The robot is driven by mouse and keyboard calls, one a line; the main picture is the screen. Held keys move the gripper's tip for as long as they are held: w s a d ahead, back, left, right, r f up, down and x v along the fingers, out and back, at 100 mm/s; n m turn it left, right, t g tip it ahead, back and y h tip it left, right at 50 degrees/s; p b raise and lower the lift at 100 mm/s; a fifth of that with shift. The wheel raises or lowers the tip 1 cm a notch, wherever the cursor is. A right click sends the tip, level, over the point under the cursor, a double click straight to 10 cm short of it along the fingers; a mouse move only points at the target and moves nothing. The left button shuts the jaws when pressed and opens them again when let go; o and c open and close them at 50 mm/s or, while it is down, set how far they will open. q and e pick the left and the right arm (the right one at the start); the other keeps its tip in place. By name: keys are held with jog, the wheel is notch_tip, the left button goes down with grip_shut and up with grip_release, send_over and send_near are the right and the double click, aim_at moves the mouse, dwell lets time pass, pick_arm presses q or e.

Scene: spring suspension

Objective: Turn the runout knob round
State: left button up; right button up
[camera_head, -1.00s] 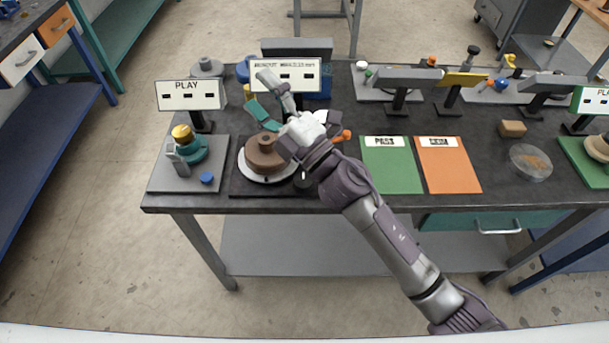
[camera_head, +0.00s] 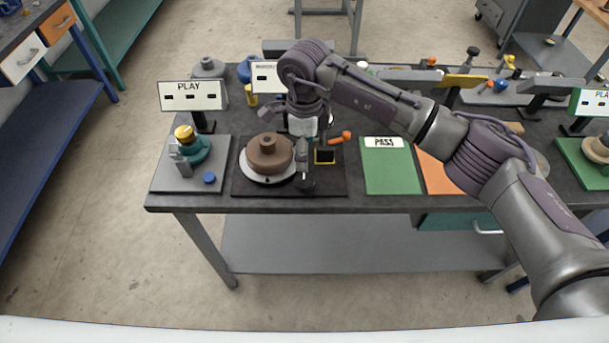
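A brown stepped round part (camera_head: 269,157) sits on a white round plate (camera_head: 266,181) on a dark base (camera_head: 245,189). At the right of the plate, a small dark knob-like piece (camera_head: 306,183) shows at the front of the base, which I take to be the runout knob. My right gripper (camera_head: 304,168) points down right above it. I cannot tell whether its fingers touch the piece or how wide they are, as they overlap it. My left gripper is not in view.
An orange-handled piece (camera_head: 341,136) and a yellow-black block (camera_head: 325,156) stand close right of my gripper. A grey tray (camera_head: 160,184) with a teal and gold part lies left. Green PASS (camera_head: 392,177) and orange (camera_head: 438,178) mats lie right, my arm crossing above.

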aim_at(305, 180)
notch_tip(305, 180, down, 10)
jog(key=p, duration=0.2)
jog(key=shift+r+p, duration=0.15)
jog(key=shift+p, duration=0.2)
jog(key=shift+f, duration=0.7)
jog(key=c, duration=1.2)
